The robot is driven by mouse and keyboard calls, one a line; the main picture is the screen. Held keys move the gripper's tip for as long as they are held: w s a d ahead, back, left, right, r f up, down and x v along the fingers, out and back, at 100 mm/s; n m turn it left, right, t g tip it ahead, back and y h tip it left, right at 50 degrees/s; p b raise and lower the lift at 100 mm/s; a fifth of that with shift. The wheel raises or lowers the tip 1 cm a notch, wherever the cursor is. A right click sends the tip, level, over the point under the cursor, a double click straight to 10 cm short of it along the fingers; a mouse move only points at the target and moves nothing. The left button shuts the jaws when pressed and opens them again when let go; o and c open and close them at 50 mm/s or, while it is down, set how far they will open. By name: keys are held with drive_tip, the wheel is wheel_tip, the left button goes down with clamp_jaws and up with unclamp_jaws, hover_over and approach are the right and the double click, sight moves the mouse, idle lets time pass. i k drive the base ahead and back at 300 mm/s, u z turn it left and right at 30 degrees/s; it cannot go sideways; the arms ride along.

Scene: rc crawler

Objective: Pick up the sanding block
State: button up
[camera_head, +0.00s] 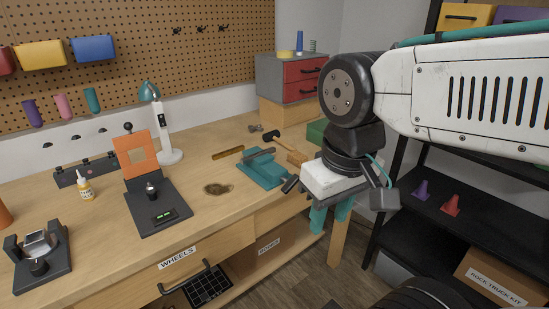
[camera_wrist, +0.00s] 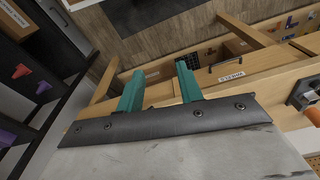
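My gripper (camera_head: 329,219) hangs at the right end of the workbench, fingers pointing down. In the wrist view its two teal fingers (camera_wrist: 160,72) stand apart with nothing between them. I cannot identify the sanding block with certainty. A green block-like thing (camera_head: 316,131) is partly hidden behind my arm.
The workbench (camera_head: 215,222) carries a lamp (camera_head: 164,135), a dark stand with an orange panel (camera_head: 136,153), a glue bottle (camera_head: 84,189) and a red drawer unit (camera_head: 303,78). A drawer labelled WHEELS (camera_head: 178,259) stands below. A dark shelf (camera_head: 480,190) is at right.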

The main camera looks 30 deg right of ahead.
sight(295, 157)
drive_tip(key=u, duration=0.25)
drive_tip(key=i, duration=0.85)
drive_tip(key=z, duration=0.1)
